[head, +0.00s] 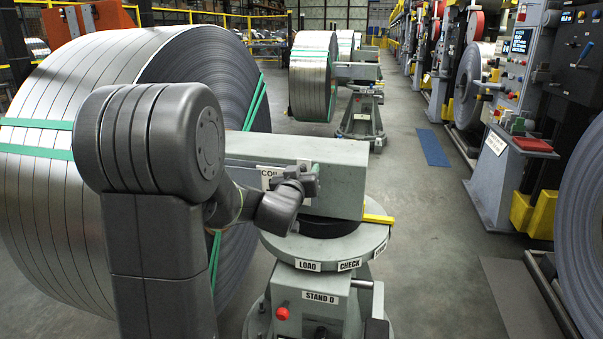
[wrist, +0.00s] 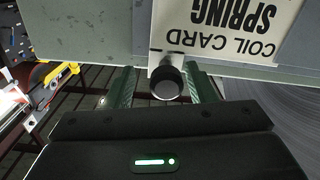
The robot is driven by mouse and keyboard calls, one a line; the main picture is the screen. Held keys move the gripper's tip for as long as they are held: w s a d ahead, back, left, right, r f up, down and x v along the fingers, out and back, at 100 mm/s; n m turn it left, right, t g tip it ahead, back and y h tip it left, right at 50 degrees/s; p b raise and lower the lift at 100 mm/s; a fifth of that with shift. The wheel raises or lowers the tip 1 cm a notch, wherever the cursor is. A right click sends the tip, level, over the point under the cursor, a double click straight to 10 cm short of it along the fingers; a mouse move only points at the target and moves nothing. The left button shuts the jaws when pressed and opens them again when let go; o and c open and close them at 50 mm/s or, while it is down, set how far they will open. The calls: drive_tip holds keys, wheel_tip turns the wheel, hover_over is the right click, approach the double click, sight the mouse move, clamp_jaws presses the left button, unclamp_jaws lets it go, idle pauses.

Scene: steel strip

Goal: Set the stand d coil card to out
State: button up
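Stand D (head: 320,298) is a grey pedestal with a round plate (head: 325,247) under a long grey arm block (head: 325,185). Plate labels read LOAD (head: 307,265) and CHECK (head: 349,265); a third, farther right, is hard to read. A white coil card (head: 267,179) is on the block, partly hidden by my gripper (head: 303,181). In the wrist view the card (wrist: 222,30) appears upside down and reads COIL CARD SPRING. A dark round knob (wrist: 166,82) is at its edge. My gripper's fingers (wrist: 164,90) are apart, one on each side of the knob, with a visible gap at left.
A large strapped steel coil (head: 60,100) fills the left behind my arm. A yellow block (head: 378,219) sits at the plate's right edge, and a red button (head: 282,313) is on the pedestal. Open floor (head: 430,230) lies right of the stand, before a control cabinet (head: 505,175).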

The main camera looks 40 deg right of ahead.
drive_tip(key=shift+a, duration=0.1)
drive_tip(key=v, duration=1.3)
drive_tip(key=shift+s+a+p, duration=0.2)
drive_tip(key=shift+s+p, duration=0.1)
drive_tip(key=shift+p, duration=0.05)
drive_tip(key=x, duration=1.4)
drive_tip(key=shift+w+a+b, duration=0.1)
drive_tip(key=shift+a+b, duration=0.05)
drive_tip(key=shift+b, duration=0.2)
drive_tip(key=shift+a, duration=0.1)
